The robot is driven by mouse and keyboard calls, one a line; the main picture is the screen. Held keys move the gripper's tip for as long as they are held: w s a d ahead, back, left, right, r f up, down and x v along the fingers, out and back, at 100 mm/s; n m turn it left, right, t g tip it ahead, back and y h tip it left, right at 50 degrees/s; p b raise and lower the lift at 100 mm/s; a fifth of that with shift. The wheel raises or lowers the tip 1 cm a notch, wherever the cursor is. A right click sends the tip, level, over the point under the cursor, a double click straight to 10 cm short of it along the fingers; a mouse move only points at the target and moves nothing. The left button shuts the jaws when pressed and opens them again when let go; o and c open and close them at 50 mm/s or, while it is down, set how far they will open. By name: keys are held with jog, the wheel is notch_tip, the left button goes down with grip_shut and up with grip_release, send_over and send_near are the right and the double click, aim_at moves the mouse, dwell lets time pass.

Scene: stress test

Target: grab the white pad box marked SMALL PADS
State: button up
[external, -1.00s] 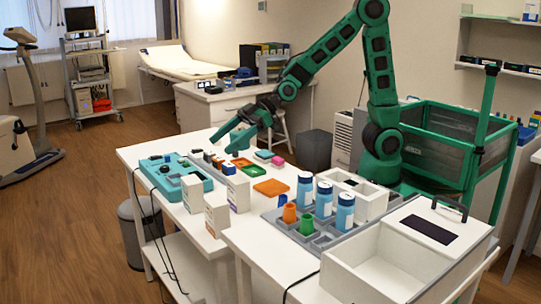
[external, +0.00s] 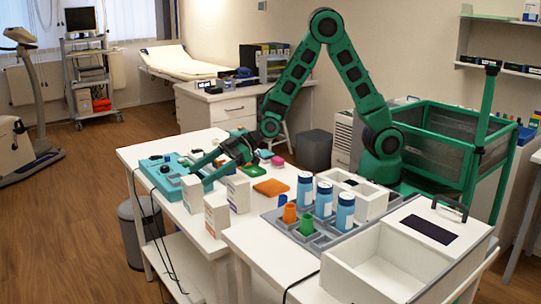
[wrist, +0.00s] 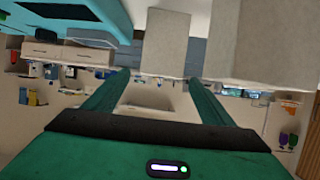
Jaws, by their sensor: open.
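Several white boxes stand upright on the white table in the external view: a left one (external: 192,194), a front one (external: 216,215) and a right one (external: 238,193). Their print is too small to read, so I cannot tell which is marked SMALL PADS. My gripper (external: 201,172) is low over the table, just behind the left box, fingers pointing left. It is open and empty. In the wrist view, one pale box (wrist: 166,42) stands ahead of the gap between my fingertips (wrist: 157,78), and a larger pale box (wrist: 262,45) is to its right. Their labels do not show there.
A teal tray (external: 152,172) lies at the table's left. Blue-white bottles (external: 324,199) stand in a grey rack to the right. Black cables hang at the front.

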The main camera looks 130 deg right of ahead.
aim_at(193, 179)
jog(key=shift+x, duration=2.7)
jog(key=shift+c, duration=0.4)
jog(key=shift+r, duration=0.1)
jog(key=c, duration=1.1)
